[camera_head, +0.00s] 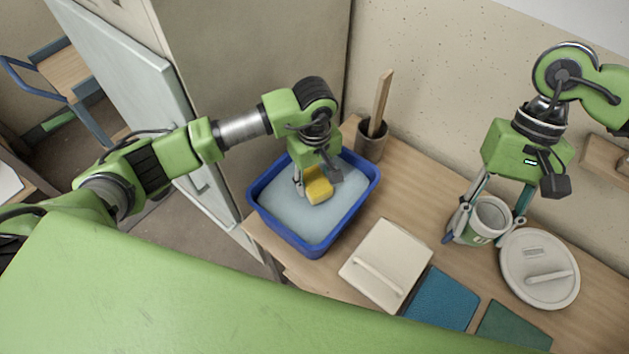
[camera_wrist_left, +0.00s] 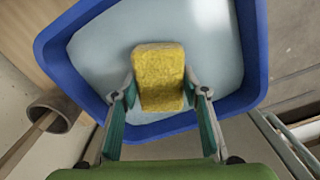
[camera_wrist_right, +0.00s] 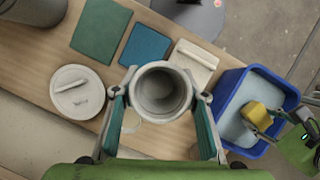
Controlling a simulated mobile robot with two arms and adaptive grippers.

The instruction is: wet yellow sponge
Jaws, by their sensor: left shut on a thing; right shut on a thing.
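The yellow sponge (camera_head: 319,188) is held between the fingers of my left gripper (camera_head: 318,186), over or in the blue basin (camera_head: 317,252) of pale bluish liquid. The sponge also shows in the left wrist view (camera_wrist_left: 159,78), with the fingers shut on its near end. I cannot tell exactly how deep it sits relative to the liquid. My right gripper (camera_head: 488,215) is shut around a small whitish bucket (camera_head: 489,219), upright on or just above the table. The right wrist view looks down into this bucket (camera_wrist_right: 161,92), whose inside looks grey and empty.
A square cream lid (camera_head: 386,264) with a handle lies right of the basin. A round lid (camera_head: 540,268) lies right of the bucket. Blue (camera_head: 441,299) and green (camera_head: 512,328) tiles lie at the front. A grey pot (camera_head: 371,139) with a wooden stick stands behind the basin.

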